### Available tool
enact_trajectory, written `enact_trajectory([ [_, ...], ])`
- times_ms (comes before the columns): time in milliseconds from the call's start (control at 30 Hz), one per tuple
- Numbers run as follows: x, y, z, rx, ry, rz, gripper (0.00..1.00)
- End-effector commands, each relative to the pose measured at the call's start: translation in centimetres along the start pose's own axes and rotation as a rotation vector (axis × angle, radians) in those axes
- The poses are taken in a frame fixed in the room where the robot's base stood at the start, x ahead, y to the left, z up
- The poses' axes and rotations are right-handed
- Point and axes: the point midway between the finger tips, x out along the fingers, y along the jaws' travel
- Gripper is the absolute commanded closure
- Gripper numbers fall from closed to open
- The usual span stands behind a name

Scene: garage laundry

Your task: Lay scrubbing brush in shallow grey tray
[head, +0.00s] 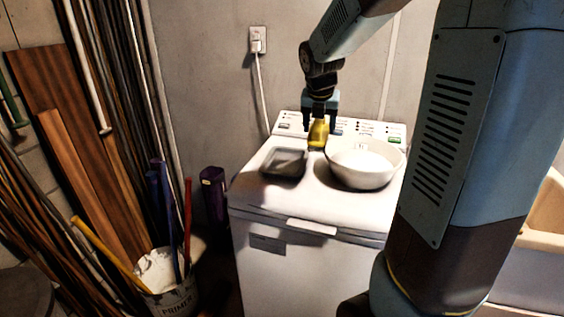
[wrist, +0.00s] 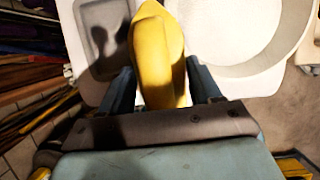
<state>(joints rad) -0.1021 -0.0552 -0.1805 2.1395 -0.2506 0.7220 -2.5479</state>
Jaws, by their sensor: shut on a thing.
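The scrubbing brush (head: 318,134) is yellow and is held between the fingers of my gripper (head: 320,122), above the white washer top. In the wrist view the brush (wrist: 158,62) fills the space between the two fingers of my gripper (wrist: 158,88). The shallow grey tray (head: 284,177) lies on the left of the washer top. In the wrist view the tray (wrist: 92,14) is at the upper left, with a shadow across it. The brush is to the right of the tray, apart from it. The brush's underside is hidden.
A large white bowl (head: 362,181) stands on the washer (head: 300,207), right of the tray and close to the brush. The control panel (head: 374,131) rises behind. A bucket (head: 167,282) with long-handled tools and leaning boards stand at the left.

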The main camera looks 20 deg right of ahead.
Motion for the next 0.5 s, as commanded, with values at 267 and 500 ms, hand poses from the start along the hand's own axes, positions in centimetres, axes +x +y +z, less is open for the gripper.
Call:
enact_trajectory([
  [267, 2.9, 3.6, 1.5, -0.002, 0.003, -0.002, 0.61],
  [500, 5.7, 7.3, 3.1, -0.002, 0.003, -0.002, 0.61],
])
